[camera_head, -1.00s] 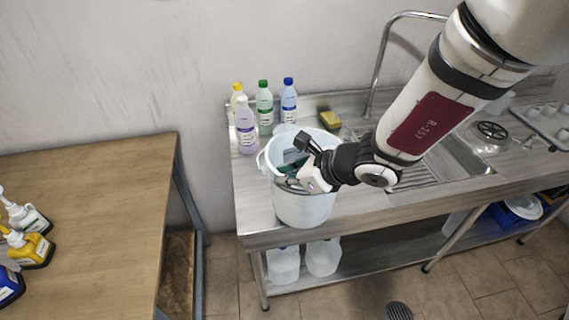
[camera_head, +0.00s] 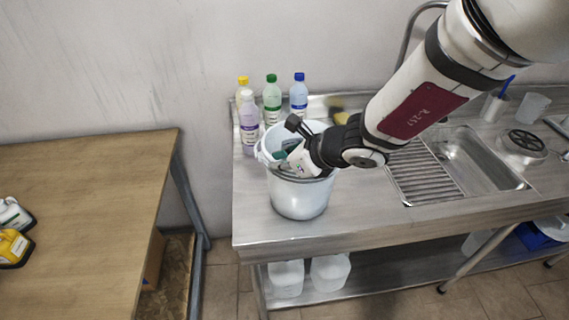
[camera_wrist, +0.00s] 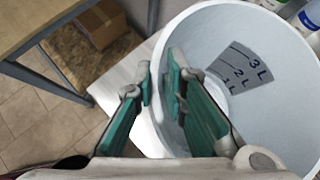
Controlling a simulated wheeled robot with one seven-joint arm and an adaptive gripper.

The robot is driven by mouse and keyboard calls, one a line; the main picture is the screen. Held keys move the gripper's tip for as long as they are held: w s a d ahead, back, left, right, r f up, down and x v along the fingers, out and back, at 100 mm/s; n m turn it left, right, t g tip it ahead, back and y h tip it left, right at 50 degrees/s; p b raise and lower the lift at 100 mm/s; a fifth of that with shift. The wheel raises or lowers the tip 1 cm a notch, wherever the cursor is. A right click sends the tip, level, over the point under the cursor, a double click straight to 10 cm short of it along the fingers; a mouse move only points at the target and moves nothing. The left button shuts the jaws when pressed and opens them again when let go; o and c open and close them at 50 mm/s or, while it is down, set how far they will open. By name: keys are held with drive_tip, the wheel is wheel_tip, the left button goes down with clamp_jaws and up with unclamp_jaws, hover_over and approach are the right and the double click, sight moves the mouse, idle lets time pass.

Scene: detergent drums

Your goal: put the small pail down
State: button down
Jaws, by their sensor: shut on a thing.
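The small pail (camera_head: 300,200) is a white bucket, upright over the left part of the steel counter (camera_head: 375,212). In the head view I cannot tell for sure whether its base touches the steel. Part of the rim is hidden by my gripper.
Several capped bottles (camera_head: 272,102) stand close behind the pail. A sponge (camera_head: 341,117) lies behind my arm. The sink (camera_head: 478,160) and its ribbed drainer (camera_head: 422,172) are to the right. Bare steel lies left of and in front of the pail. A wooden table (camera_head: 85,215) stands across a gap.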

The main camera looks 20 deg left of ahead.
idle(0.3)
drive_tip(key=c, duration=1.6)
unclamp_jaws()
drive_tip(key=p+v, duration=0.1)
drive_tip(key=v, duration=1.1)
drive_tip(key=shift+p, duration=0.35)
